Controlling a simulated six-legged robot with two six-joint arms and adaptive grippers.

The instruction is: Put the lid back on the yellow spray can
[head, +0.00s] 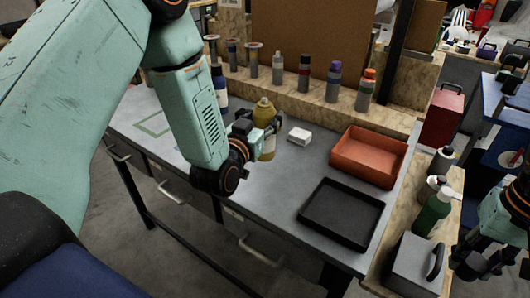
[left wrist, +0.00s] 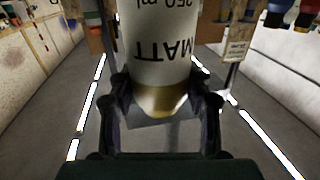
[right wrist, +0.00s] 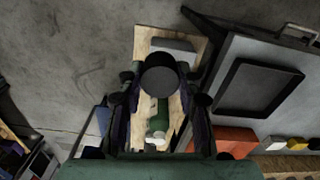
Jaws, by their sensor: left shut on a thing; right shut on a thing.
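The yellow spray can (head: 265,117) stands upright at the workbench, its yellow shoulder and cap-less narrow top showing in the head view. My left gripper (head: 250,136) is shut around its side. In the left wrist view, the can's pale label with "MATT" and its gold end (left wrist: 160,100) are between the fingers (left wrist: 160,108). My right gripper (head: 472,262) is at the lower right, away from the can. In the right wrist view its fingers (right wrist: 159,98) are shut on a dark round piece, seemingly the lid (right wrist: 158,75). The lid is hard to see in the head view.
An orange bin (head: 368,157), a black tray (head: 342,213) and a small white box (head: 300,136) are on the workbench. Several bottles line the wooden ledge behind. A green bottle (head: 432,214) and a grey box (head: 410,266) stand on the wooden shelf near my right gripper.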

